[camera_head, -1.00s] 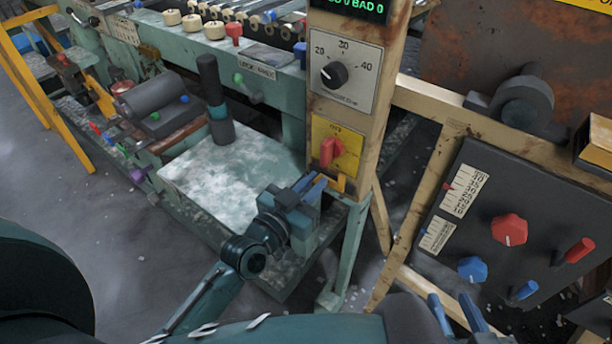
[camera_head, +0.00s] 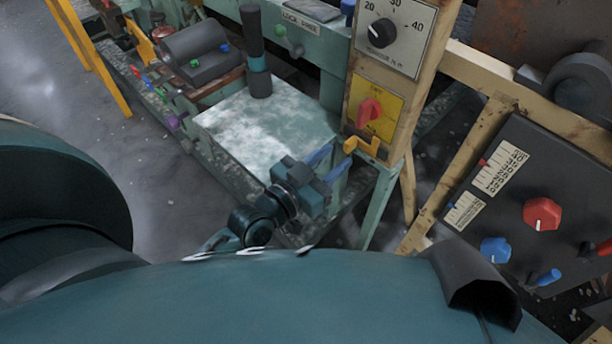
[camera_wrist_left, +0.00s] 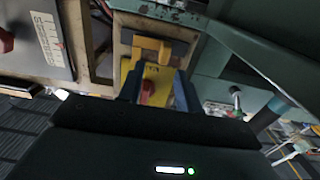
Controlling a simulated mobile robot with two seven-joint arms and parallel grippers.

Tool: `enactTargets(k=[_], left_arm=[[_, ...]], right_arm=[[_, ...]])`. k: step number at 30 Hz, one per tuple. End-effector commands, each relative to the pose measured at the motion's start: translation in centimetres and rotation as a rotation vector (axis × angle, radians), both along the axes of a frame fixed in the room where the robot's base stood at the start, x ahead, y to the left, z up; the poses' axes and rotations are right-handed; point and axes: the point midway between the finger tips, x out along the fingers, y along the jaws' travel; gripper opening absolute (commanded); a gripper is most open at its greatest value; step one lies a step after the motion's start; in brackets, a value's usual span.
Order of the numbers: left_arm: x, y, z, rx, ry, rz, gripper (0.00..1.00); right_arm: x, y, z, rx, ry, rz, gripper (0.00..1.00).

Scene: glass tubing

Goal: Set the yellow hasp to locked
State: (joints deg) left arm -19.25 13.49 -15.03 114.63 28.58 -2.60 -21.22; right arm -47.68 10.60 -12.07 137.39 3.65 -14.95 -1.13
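The yellow hasp (camera_head: 364,146) is a small bent bracket at the lower edge of the yellow switch plate (camera_head: 391,101) on the cream post. In the left wrist view the hasp (camera_wrist_left: 152,48) shows as an orange-yellow bar above the plate. A red knob (camera_head: 369,111) sits on the plate; it also shows in the left wrist view (camera_wrist_left: 147,92), between my fingers. My left gripper (camera_head: 329,160) has its blue fingers apart, just left of and slightly below the hasp in the head view. Nothing is seen held, and contact with the hasp is not visible. My right gripper is out of view.
A torque dial (camera_head: 382,33) is above the switch plate. A worn pale tabletop (camera_head: 262,125) with a dark upright cylinder (camera_head: 257,60) lies behind my left gripper. A dark panel (camera_head: 520,190) with red and blue knobs stands at right. The cream post borders the hasp closely.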

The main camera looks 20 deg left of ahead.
Motion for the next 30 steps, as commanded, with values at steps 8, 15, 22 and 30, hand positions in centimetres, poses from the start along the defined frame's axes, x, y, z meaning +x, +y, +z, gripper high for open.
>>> enactTargets(k=[8,15,22,30], left_arm=[[-5.8,2.0,0.0,0.002,0.003,-0.003,0.35],[-7.8,2.7,0.0,-0.001,0.001,-0.002,0.35],[-7.9,2.8,0.0,-0.001,-0.001,-0.002,0.35],[-7.9,2.8,0.0,-0.001,0.000,-0.001,0.35]], right_arm=[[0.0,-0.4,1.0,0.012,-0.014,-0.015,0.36],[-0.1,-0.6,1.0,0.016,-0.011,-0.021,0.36],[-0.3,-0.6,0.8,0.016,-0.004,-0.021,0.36],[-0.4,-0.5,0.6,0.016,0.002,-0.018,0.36]])
